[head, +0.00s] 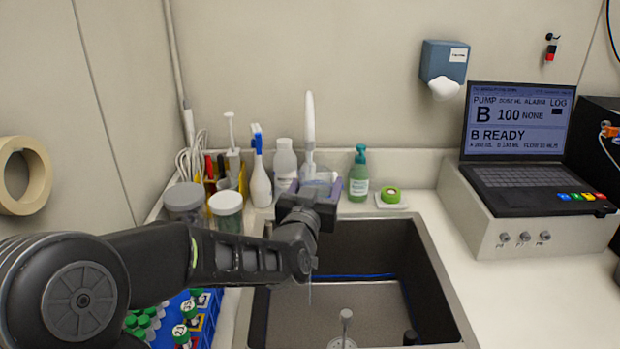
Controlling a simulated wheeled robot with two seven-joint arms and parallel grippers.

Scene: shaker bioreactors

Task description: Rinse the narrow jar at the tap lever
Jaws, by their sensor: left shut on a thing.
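My left gripper (310,205) is over the back left part of the sink (392,234), seen from behind, and its fingers are mostly hidden by its own body. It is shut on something. A clear, glassy shape (318,178) shows just above and behind it and may be the narrow jar, but its outline is largely hidden. A tall white upright piece (309,120) stands behind the gripper and may be the tap lever; its lower part is covered. A thin pale vertical streak shows below the gripper; I cannot tell whether it is water. My right gripper is not in view.
A laptop (520,150) stands right. A blue rack (205,305) holds green-capped vials.

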